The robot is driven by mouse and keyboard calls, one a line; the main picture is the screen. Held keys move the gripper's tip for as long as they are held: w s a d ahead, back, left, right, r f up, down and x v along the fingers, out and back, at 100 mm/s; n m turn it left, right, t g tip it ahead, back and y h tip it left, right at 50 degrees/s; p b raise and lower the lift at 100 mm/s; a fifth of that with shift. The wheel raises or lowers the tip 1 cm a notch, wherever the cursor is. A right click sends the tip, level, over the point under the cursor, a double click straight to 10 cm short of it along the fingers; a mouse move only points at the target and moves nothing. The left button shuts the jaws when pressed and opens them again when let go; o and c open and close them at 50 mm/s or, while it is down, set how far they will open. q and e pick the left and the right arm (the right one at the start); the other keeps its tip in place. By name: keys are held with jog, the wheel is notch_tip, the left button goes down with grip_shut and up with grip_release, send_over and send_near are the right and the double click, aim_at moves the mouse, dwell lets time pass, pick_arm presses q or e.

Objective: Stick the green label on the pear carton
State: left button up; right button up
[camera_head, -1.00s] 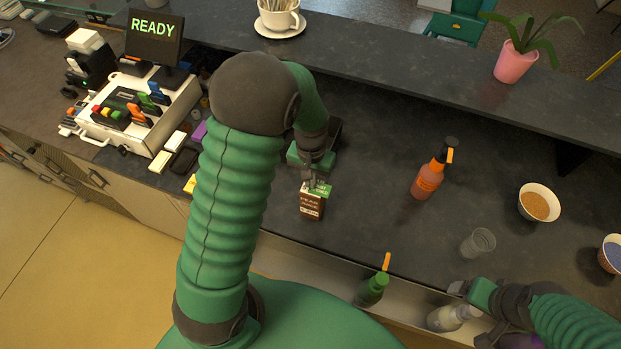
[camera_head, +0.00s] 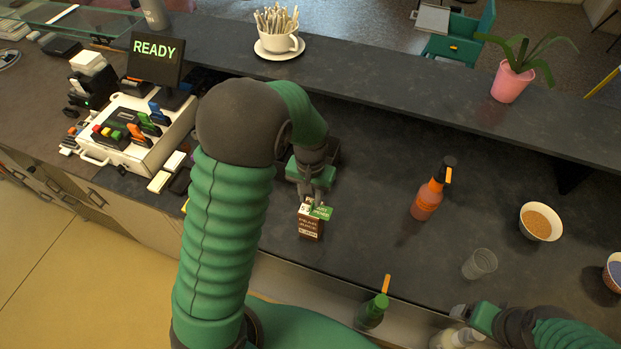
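The pear carton (camera_head: 310,227), a small brown box with white lettering, stands upright on the dark counter. The green label (camera_head: 321,212) shows at the carton's top, on its right side. My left gripper (camera_head: 316,200) points down right above the carton, with its fingertips at the green label. The fingers are small and partly hidden, so I cannot tell whether they grip the label or only touch it. My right gripper (camera_head: 468,312) is at the bottom right, by the counter's front edge, far from the carton; its fingers are hard to make out.
An orange bottle (camera_head: 427,198) stands right of the carton. A clear cup (camera_head: 480,264), a bowl of brown grains (camera_head: 540,222) and a green bottle (camera_head: 372,311) are farther right and in front. The register (camera_head: 140,125) stands left. Counter between carton and orange bottle is clear.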

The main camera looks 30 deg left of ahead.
pick_arm(q)
notch_tip(320, 180, up, 14)
jog(key=b, duration=0.2)
jog(key=shift+a+r, duration=0.15)
jog(key=shift+a, duration=0.05)
pick_arm(e)
jog(key=shift+s+x, duration=0.15)
jog(key=shift+x, duration=0.6)
jog(key=shift+s+x, duration=0.2)
jog(key=shift+x, duration=0.5)
jog(key=shift+s+d+f, duration=0.1)
jog(key=shift+s+f, duration=0.05)
